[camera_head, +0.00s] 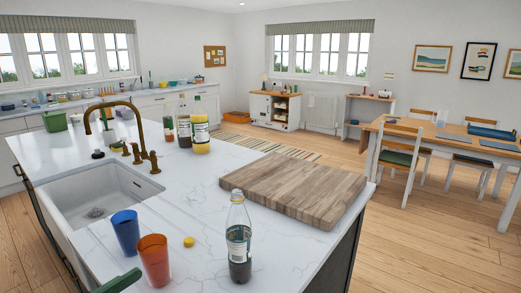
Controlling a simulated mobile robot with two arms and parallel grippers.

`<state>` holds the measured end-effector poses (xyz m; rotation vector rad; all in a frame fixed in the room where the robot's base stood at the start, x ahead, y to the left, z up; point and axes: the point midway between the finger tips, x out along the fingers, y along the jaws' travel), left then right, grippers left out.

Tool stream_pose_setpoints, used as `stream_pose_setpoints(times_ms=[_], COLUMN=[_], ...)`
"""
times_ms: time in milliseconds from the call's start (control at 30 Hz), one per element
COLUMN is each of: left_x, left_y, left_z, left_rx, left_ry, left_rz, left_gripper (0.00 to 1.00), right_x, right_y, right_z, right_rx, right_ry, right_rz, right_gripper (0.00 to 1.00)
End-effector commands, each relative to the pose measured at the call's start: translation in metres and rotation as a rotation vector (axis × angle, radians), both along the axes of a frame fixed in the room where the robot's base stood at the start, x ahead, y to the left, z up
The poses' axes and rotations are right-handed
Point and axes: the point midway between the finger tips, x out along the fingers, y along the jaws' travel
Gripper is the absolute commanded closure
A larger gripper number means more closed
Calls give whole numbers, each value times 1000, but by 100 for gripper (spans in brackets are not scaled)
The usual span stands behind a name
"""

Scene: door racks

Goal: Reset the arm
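Neither of my grippers shows clearly in the head view, and no arm can be made out for sure. A green bar-like piece (118,281) enters at the bottom edge, left of the orange cup. It is cut off by the frame, and I cannot tell what it belongs to.
On the white marble island (205,215) stand a blue cup (126,233), an orange cup (154,261), a dark-filled bottle (239,240), a yellow cap (189,242) and a wooden board (295,188). A sink (95,192) with brass faucet is left.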

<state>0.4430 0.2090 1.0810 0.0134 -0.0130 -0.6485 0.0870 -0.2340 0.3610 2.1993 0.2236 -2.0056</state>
Motion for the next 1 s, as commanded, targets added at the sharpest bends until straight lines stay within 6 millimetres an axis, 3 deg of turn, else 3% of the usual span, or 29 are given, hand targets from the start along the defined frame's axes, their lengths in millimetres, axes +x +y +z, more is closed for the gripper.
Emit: stream_pose_setpoints(times_ms=[367,567,667,767,900,1000], left_x=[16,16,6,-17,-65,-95], left_y=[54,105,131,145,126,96], left_z=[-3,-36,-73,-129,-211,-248], left_rx=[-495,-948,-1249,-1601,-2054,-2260], left_ry=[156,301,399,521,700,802], left_rz=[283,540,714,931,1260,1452], left_gripper=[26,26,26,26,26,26], right_x=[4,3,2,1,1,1], right_y=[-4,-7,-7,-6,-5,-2], right_z=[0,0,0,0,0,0], right_rx=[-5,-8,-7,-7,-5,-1], right_ry=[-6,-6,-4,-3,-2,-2], right_rz=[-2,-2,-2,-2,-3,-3], right_gripper=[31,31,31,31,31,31])
